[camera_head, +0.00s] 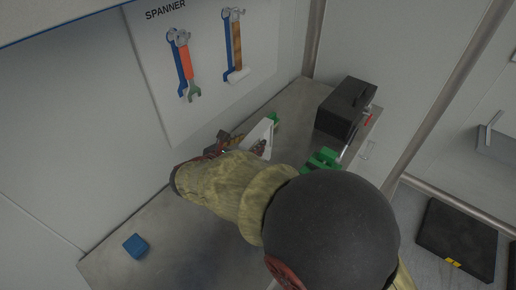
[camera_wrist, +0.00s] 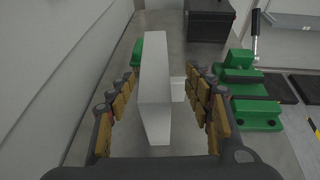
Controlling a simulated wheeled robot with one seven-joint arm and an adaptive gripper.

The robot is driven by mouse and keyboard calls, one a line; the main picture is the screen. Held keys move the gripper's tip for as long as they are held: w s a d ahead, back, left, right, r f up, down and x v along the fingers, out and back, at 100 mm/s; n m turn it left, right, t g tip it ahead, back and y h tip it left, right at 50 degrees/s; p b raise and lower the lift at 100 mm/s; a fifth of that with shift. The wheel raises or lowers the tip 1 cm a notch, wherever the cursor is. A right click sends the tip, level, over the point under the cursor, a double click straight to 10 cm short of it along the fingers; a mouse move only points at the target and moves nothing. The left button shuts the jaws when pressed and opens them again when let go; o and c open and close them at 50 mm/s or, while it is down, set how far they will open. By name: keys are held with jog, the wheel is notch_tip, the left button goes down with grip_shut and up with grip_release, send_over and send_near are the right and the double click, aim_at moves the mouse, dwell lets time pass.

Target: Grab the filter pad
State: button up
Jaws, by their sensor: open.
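A white upright slab, which looks like the filter pad (camera_wrist: 155,90), stands on the grey bench in the wrist view. Its narrow edge faces my wrist camera. My gripper (camera_wrist: 160,88) is open, with one padded finger on each side of the slab. A gap shows on the left; the right finger is closer, and I cannot tell whether it touches. In the head view the white slab (camera_head: 261,132) shows only partly, behind my arm. My gripper (camera_head: 235,145) is largely hidden there by my wrist.
A green clamp-like block (camera_wrist: 249,90) with a lever stands right of my gripper. A small green piece (camera_wrist: 137,52) sits behind the slab on the left. A black toolbox (camera_head: 343,108) stands at the back right. A blue block (camera_head: 136,245) lies front left. A wall rises on the left.

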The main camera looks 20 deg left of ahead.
aim_at(256, 137)
jog(key=x, duration=0.1)
jog(key=b+x, duration=0.1)
jog(key=x, duration=0.1)
jog(key=b+x, duration=0.1)
jog(key=x, duration=0.1)
jog(key=shift+w+a, duration=0.1)
jog(key=shift+a, duration=0.3)
jog(key=shift+w+d+f, duration=0.1)
jog(key=shift+w, duration=0.3)
jog(key=c, duration=0.3)
grip_shut()
